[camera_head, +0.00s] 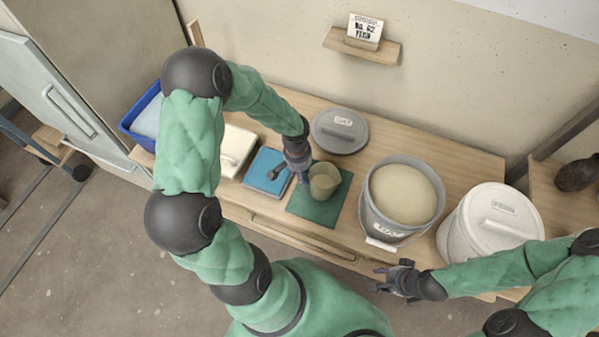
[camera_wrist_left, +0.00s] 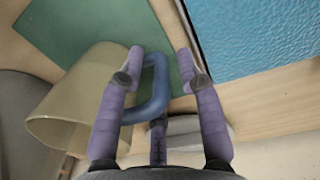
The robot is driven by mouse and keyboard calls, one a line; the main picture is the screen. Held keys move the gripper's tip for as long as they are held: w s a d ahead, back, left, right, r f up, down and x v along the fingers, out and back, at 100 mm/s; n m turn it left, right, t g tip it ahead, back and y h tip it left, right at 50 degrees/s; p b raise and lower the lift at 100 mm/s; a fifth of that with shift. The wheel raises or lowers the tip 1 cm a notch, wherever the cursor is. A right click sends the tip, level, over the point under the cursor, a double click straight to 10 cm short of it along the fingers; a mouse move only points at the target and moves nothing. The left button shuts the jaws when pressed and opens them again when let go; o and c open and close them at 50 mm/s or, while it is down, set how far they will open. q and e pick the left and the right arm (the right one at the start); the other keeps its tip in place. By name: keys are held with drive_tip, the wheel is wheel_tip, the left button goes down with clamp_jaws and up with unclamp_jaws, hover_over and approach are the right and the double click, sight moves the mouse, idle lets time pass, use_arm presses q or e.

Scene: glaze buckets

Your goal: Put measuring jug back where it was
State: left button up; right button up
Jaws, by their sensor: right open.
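The measuring jug (camera_head: 324,183), translucent tan, stands on the green mat (camera_head: 300,206). In the left wrist view the jug (camera_wrist_left: 72,105) is at the left and its blue handle (camera_wrist_left: 158,88) reaches between my fingers. My left gripper (camera_head: 299,175) is beside the jug on its left. In the wrist view its fingers (camera_wrist_left: 160,66) stand apart on either side of the handle, with a gap to the right finger. My right gripper (camera_head: 384,279) is open and empty in front of the table's edge, below the grey bucket.
A grey bucket (camera_head: 370,220) of cream glaze and a white lidded bucket (camera_head: 468,245) stand right of the mat. A grey lid (camera_head: 340,144) lies behind. A blue tray (camera_head: 258,181), a white box (camera_head: 238,141) and a blue bin (camera_head: 130,118) are left.

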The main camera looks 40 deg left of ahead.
use_arm(q)
drive_tip(key=r+p, duration=0.1)
drive_tip(key=r, duration=0.3)
drive_tip(key=r+p, duration=0.2)
drive_tip(key=r, duration=0.2)
drive_tip(key=r+p, duration=0.2)
drive_tip(key=r, duration=0.2)
drive_tip(key=shift+s+a+r, duration=0.1)
drive_tip(key=shift+a+r, duration=0.05)
drive_tip(key=shift+a, duration=0.2)
